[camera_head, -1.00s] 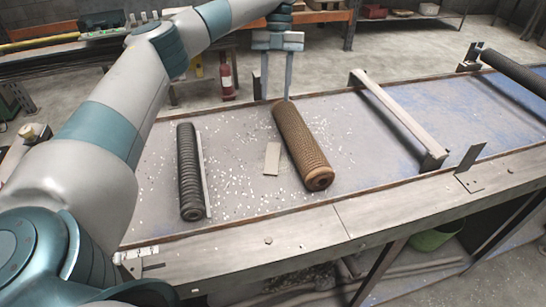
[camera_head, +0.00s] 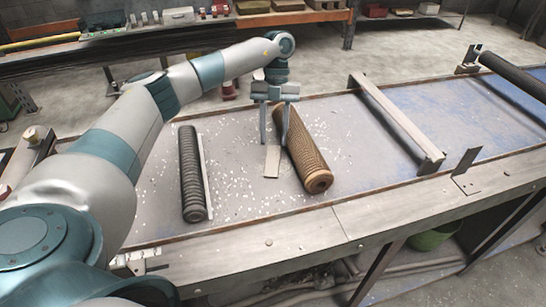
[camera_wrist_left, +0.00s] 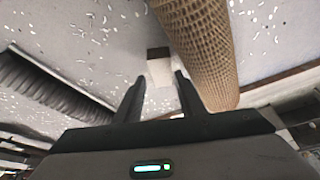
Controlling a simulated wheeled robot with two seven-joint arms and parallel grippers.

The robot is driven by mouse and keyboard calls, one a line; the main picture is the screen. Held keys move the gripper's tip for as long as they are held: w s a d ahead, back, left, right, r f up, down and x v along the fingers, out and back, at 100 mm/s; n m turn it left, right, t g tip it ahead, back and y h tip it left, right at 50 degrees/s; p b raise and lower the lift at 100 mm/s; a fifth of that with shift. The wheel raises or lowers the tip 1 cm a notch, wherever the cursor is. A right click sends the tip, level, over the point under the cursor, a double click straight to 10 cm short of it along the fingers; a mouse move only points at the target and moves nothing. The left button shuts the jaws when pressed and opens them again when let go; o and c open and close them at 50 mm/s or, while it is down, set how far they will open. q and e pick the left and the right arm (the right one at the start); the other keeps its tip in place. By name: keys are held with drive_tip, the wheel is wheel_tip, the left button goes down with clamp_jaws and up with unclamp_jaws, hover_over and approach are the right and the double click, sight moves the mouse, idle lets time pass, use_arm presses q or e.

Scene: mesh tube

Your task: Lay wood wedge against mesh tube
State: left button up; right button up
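The wood wedge (camera_head: 271,163) is a small pale piece lying on the grey conveyor bed, just left of the mesh tube with a narrow gap. The mesh tube (camera_head: 309,158) is a brown, ribbed cylinder lying at a slant on the bed. My left gripper (camera_head: 274,141) is open and points down at the wedge's far end. In the left wrist view, the wedge (camera_wrist_left: 160,70) shows between and beyond the two spread fingertips (camera_wrist_left: 160,79), and the mesh tube (camera_wrist_left: 204,45) runs close by the right finger. I cannot tell if the fingers touch the wedge. My right gripper is out of view.
A black ribbed roller (camera_head: 190,175) lies on the bed to the left, with a thin strip beside it. White chips are scattered about. A metal crossbar (camera_head: 398,122) spans the bed to the right of the tube. The bed has a raised front rail (camera_head: 300,228).

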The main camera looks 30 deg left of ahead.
sight(273, 156)
use_arm(q)
drive_tip(key=shift+f, duration=0.1)
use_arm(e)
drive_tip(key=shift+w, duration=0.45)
use_arm(q)
drive_tip(key=shift+s+d+f+p, duration=0.3)
drive_tip(key=shift+s+f+p, duration=0.15)
drive_tip(key=shift+p, duration=0.25)
drive_tip(key=p+x, duration=0.1)
drive_tip(key=x, duration=0.2)
drive_tip(key=shift+p, duration=0.3)
drive_tip(key=shift+s+d+f, duration=0.1)
drive_tip(key=shift+d+f, duration=0.05)
drive_tip(key=shift+f, duration=0.3)
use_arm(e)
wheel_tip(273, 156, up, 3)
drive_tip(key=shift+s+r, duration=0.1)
use_arm(q)
drive_tip(key=c, duration=0.8)
drive_tip(key=shift+r, duration=0.15)
